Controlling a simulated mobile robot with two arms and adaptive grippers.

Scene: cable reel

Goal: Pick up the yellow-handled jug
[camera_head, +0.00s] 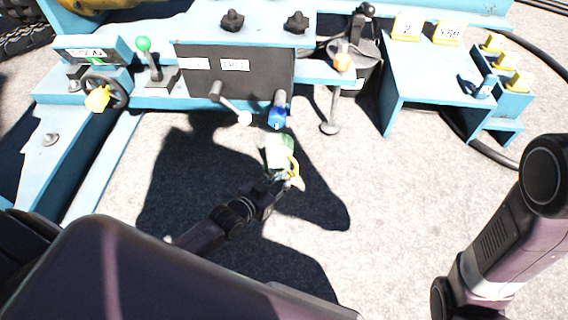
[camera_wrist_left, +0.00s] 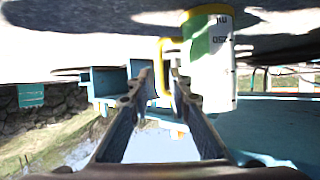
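The jug (camera_head: 277,152) is pale green and white with a yellow handle (camera_head: 293,168). It shows near the middle of the head view, in front of the blue bench. In the left wrist view the jug (camera_wrist_left: 212,62) is at upper right, with dark lettering on its side. My left gripper (camera_head: 284,181) is at the handle side of the jug. In the left wrist view its narrowly spaced fingers (camera_wrist_left: 163,72) have the yellow handle between their tips. I cannot tell whether they press on it. My right arm is at the right; its gripper is out of view.
The blue bench (camera_head: 150,102) carries a black panel (camera_head: 235,72), a green-knobbed lever (camera_head: 143,45), a blue-ended lever (camera_head: 278,115) and a wheel with a yellow knob (camera_head: 97,99). A blue side table (camera_head: 430,75) stands at right. Open grey ground (camera_head: 385,195) lies in front.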

